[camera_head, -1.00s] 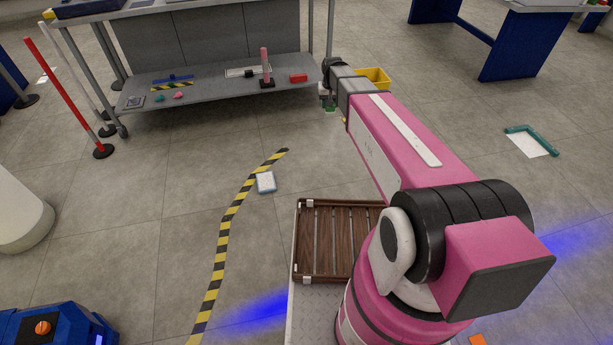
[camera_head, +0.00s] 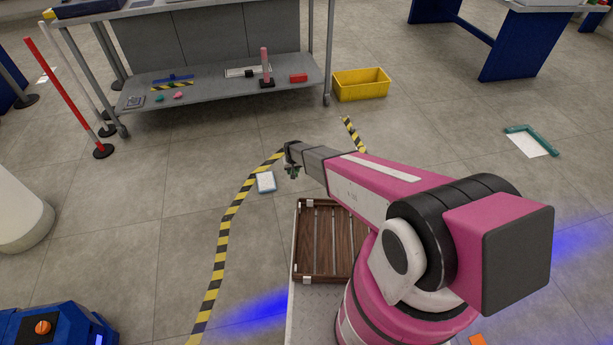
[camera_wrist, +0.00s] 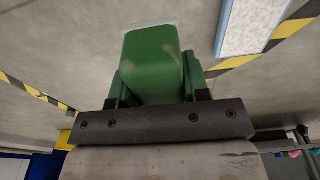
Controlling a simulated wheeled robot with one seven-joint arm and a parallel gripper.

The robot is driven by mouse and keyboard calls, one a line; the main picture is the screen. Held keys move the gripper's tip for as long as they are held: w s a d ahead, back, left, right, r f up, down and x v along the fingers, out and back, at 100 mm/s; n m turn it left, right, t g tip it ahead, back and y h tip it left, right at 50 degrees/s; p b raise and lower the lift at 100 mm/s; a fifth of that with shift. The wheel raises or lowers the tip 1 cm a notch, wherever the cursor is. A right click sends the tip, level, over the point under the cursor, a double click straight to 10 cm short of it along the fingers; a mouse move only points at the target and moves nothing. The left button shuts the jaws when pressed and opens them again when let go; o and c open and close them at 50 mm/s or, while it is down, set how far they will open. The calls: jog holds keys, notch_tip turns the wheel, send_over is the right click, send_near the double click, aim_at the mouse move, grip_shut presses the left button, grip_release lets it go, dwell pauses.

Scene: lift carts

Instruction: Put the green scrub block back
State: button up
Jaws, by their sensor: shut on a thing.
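The green scrub block (camera_wrist: 153,62) fills the middle of the wrist view, held between the green fingers of my gripper (camera_wrist: 160,85). A pale strip shows along its far edge. In the head view my gripper (camera_head: 292,172) is above the floor, close to the striped tape, and the block in it is small and partly hidden. A white and light blue block (camera_head: 266,182) lies on the floor just left of my gripper. It also shows at the upper right of the wrist view (camera_wrist: 248,25).
A yellow bin (camera_head: 361,91) stands on the floor beside the grey cart's lower shelf (camera_head: 215,92), which carries several small things. A brown slatted wooden tray (camera_head: 308,270) lies near my arm's base. Yellow and black tape (camera_head: 222,247) runs along the floor.

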jog(key=shift+w+f, duration=0.1)
jog(key=shift+f, duration=0.45)
send_over(306, 175)
notch_tip(306, 175, down, 7)
jog(key=shift+d+r, duration=0.15)
jog(key=shift+f, duration=2)
jog(key=shift+f, duration=0.15)
jog(key=o, duration=0.8)
jog(key=shift+o, duration=0.2)
